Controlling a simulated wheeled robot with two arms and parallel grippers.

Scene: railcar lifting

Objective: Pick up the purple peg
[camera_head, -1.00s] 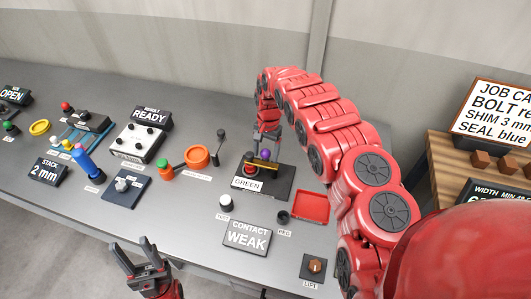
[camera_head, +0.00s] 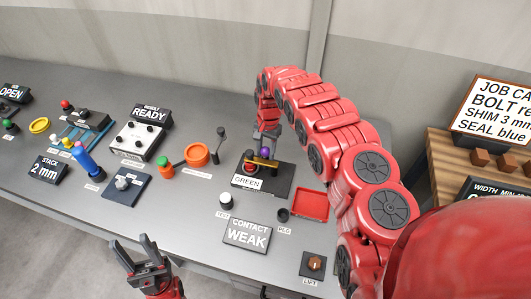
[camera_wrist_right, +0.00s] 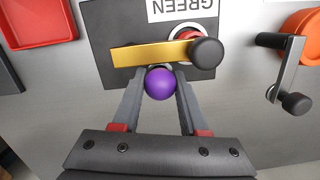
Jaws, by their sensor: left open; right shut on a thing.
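The purple peg shows as a round purple ball top (camera_wrist_right: 160,83) between the fingertips of my right gripper (camera_wrist_right: 159,75) in the right wrist view. The right gripper is shut on it, beside a gold bar with a black knob (camera_wrist_right: 150,54). In the head view the purple peg (camera_head: 264,153) is small, just below the right gripper (camera_head: 265,143), over the dark plate (camera_head: 279,179) with the GREEN label. The peg's lower part is hidden. My left gripper (camera_head: 137,254) is open and empty at the front edge of the table.
A red tray (camera_head: 311,205) lies right of the dark plate. A small dark holder labelled PEG (camera_head: 283,215) and the CONTACT WEAK sign (camera_head: 247,236) stand in front. An orange round part with a crank (camera_head: 197,155) stands to the left.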

